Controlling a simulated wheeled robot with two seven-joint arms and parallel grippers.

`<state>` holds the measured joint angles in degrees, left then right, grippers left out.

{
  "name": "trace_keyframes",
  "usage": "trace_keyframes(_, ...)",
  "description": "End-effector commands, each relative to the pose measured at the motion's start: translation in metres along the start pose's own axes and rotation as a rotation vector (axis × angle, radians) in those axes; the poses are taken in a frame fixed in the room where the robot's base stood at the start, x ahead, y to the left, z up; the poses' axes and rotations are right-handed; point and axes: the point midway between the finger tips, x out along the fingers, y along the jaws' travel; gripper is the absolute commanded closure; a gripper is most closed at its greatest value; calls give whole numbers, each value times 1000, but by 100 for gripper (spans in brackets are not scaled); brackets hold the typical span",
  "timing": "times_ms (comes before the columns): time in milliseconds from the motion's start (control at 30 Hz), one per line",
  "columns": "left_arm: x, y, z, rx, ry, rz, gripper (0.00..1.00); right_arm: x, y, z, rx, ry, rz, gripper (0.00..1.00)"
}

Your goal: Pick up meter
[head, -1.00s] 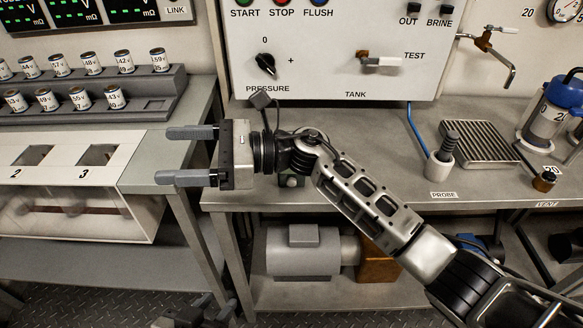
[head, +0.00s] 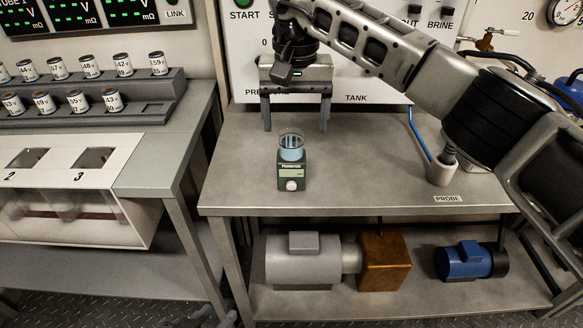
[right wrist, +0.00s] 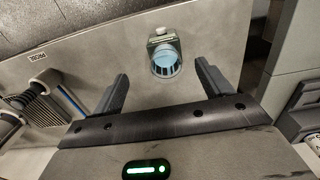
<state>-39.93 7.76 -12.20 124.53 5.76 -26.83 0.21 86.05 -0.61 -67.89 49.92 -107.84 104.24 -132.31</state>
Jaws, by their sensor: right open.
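The meter (head: 291,177) is a small dark green box with a pale display and a round light knob. It stands on the metal bench, with a clear cup of light blue liquid (head: 291,152) on top. In the right wrist view the meter (right wrist: 161,41) shows beyond the fingertips, with the cup (right wrist: 166,62) between their lines. My right gripper (head: 296,128) is open and empty, fingers pointing down, apart from the meter and behind it in the head view. Of my left gripper (head: 203,318) only a dim part shows at the bottom edge.
A probe holder (head: 440,170) stands at the bench's right, partly behind my right arm. The control panel (head: 245,60) rises behind the bench. Racks of labelled cans (head: 90,105) and a white box with slots (head: 100,175) are at left. The bench front (head: 350,185) is clear.

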Motion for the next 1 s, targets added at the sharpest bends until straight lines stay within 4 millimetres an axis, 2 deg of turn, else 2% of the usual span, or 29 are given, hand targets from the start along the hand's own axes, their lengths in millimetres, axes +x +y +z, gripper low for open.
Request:
trace_keyframes(100,-1,0,-1,-1,2,0,64,24,0,0,1,-3,-1,22)
trace_keyframes(200,-1,0,-2,0,2,-1,64,37,0,0,2,-2,-2,22)
trace_keyframes(433,-2,0,-4,2,4,-2,64,52,-3,-1,2,-2,-4,22)
trace_keyframes(700,-1,-1,-10,11,10,-6,64,91,-8,-3,2,-2,-4,22)
trace_keyframes(1000,0,-1,-9,13,6,-7,64,97,-7,-4,1,0,-4,22)
